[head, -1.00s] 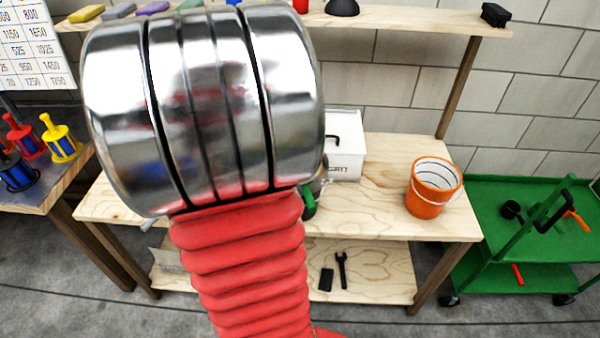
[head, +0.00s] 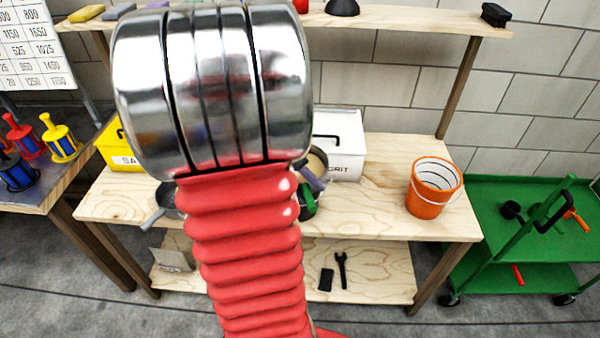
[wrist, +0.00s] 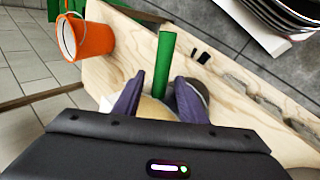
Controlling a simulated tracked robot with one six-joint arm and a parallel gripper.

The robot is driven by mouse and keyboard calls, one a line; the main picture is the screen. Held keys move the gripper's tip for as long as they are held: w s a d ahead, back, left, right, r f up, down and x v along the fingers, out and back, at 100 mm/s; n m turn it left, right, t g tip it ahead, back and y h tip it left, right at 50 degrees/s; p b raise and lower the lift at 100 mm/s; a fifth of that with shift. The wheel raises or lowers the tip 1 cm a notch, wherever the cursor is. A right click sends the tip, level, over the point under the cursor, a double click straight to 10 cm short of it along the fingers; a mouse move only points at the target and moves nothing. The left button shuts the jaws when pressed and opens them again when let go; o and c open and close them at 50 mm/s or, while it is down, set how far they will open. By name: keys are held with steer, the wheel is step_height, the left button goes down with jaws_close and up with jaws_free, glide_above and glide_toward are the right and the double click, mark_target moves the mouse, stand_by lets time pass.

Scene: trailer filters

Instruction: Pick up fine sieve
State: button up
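A green handle (wrist: 165,65) points away between my fingers in the wrist view, with a tan round part (wrist: 155,108) below, mostly hidden by my gripper. I cannot tell for sure that this is the fine sieve. The green handle also shows at the bench's front edge in the head view (head: 308,204). My gripper (wrist: 161,79) has two purple fingers, which stand apart on either side of the handle, with a gap visible on the left. In the head view, one purple finger (head: 312,181) shows beside my arm; the rest is hidden.
On the wooden bench (head: 385,215) are a yellow box (head: 122,150), a white grit box (head: 345,160), an orange bucket (head: 433,190) and a grey-handled pan or sieve (head: 167,205). A green cart (head: 540,200) stands right. The bench between bucket and handle is clear.

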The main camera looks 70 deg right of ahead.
steer(key=shift+c, duration=0.3)
jaws_close()
stand_by(0.3)
